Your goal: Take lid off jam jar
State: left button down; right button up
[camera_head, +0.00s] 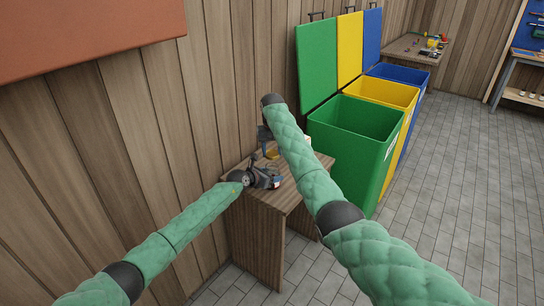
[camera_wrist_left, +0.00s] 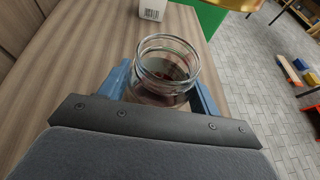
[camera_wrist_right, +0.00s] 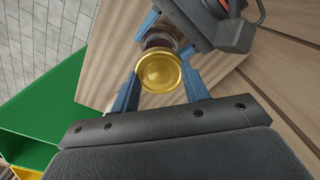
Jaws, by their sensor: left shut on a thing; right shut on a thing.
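The glass jam jar (camera_wrist_left: 165,65) stands upright between the fingers of my left gripper (camera_wrist_left: 165,92), which is shut on it. Its threaded mouth is open at the top, and dark red jam shows inside. The gold lid (camera_wrist_right: 159,72) is between the fingers of my right gripper (camera_wrist_right: 161,78), which is shut on it. The lid also shows in the head view (camera_head: 272,153), above the left gripper and apart from the jar. In the head view the jar is mostly hidden by my left gripper.
The small wooden table (camera_head: 262,215) stands against the plank wall. A white carton with a barcode (camera_wrist_left: 152,10) is on the table beyond the jar. A green bin (camera_head: 352,150) stands close to the table's right side, with yellow and blue bins behind.

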pick_arm(q)
jog(key=shift+c, duration=1.3)
grip_release()
